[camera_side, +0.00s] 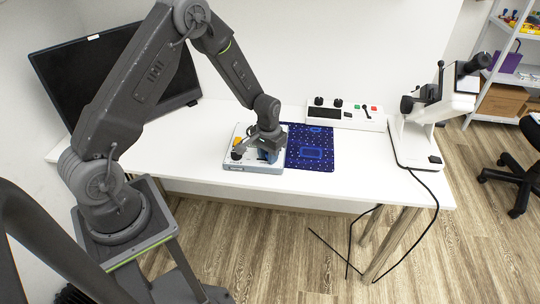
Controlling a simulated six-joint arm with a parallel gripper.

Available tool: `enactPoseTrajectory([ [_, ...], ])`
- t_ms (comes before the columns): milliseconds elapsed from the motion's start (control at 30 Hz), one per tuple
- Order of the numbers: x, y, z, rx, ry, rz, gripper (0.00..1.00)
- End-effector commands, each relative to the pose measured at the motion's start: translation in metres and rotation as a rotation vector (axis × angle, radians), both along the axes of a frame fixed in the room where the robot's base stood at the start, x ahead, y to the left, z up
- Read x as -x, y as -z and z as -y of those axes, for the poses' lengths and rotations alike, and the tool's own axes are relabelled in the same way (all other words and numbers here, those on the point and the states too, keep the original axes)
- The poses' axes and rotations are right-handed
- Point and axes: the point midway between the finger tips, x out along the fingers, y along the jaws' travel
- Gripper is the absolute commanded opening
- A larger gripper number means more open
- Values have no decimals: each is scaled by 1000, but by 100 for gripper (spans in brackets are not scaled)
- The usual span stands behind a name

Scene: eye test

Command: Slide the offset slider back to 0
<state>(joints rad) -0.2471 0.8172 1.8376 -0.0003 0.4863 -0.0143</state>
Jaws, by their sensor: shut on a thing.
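A white box with a light top panel (233,163) lies on the table, left of the blue mat. A yellow-orange round part (238,141) and a dark knob show at its left side. My gripper (268,154) is down over the right part of this panel. It is shut on a small part there, apparently the offset slider, which the fingers mostly hide.
A dark blue patterned mat (311,162) lies right of the box. Behind it is a white control box (345,121) with black knobs and red and green buttons. A white instrument (416,140) stands at the right end. A black monitor (178,90) stands back left.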

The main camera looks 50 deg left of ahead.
Motion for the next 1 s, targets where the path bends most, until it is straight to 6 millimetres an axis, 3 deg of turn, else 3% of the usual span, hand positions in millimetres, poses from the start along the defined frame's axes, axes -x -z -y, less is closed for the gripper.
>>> enactPoseTrajectory([
  [1000, 22, 2, -20, 1, 0, -3, 9],
])
